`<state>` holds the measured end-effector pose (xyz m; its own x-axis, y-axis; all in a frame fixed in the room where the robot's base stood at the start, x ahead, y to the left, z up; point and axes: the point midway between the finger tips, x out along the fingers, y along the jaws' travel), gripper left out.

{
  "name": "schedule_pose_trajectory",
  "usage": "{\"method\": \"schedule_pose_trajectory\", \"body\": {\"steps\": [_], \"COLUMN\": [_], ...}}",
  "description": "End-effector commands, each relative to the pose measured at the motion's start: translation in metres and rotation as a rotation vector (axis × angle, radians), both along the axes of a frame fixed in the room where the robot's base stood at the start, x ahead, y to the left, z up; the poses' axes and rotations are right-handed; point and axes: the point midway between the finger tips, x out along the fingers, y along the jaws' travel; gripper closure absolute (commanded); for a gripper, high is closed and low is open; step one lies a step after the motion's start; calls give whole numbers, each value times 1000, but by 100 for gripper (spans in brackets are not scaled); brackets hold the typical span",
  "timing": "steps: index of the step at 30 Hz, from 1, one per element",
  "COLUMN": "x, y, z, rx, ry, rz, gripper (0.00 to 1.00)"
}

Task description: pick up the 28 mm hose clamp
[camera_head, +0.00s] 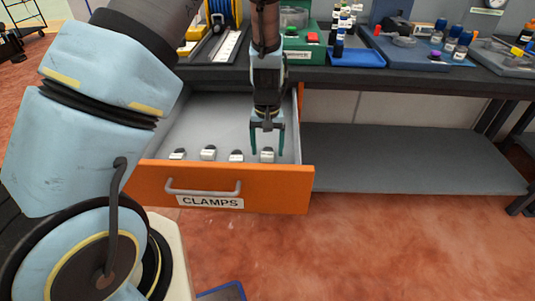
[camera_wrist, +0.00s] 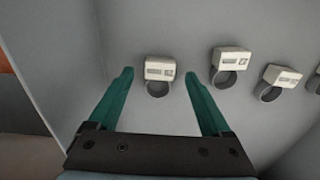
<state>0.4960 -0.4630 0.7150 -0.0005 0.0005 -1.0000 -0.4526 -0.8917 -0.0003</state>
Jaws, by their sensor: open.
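Several hose clamps with white label blocks lie in a row in the open drawer marked CLAMPS (camera_head: 275,187). The labels are too small to read, so I cannot tell which is the 28 mm one. My gripper (camera_head: 267,152) is open and empty, pointing down at the rightmost clamp (camera_head: 268,156) in the head view. In the wrist view that clamp (camera_wrist: 158,72) appears between the two green fingertips, with a gap on each side. Other clamps (camera_wrist: 229,65) (camera_wrist: 276,80) lie to its right there. In the head view they are on the left (camera_head: 236,157) (camera_head: 208,153).
The drawer's right wall (camera_head: 300,125) is close to my gripper. The workbench above holds a green bin (camera_head: 298,45), blue trays (camera_head: 357,57) and small bottles. A grey lower shelf (camera_head: 410,158) to the right is empty.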

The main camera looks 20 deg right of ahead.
Motion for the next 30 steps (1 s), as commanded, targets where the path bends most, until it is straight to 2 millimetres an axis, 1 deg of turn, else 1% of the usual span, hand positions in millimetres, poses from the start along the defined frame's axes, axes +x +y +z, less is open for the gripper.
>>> {"method": "schedule_pose_trajectory", "body": {"steps": [3, 10, 11, 30], "x": [0, 0, 0, 0], "y": [0, 0, 0, 0], "z": [-9, -11, -11, -10], "rx": [0, 0, 0, 0], "ry": [1, -1, -1, -1], "rz": [-2, -2, -2, -1], "gripper": [18, 18, 20, 92]}}
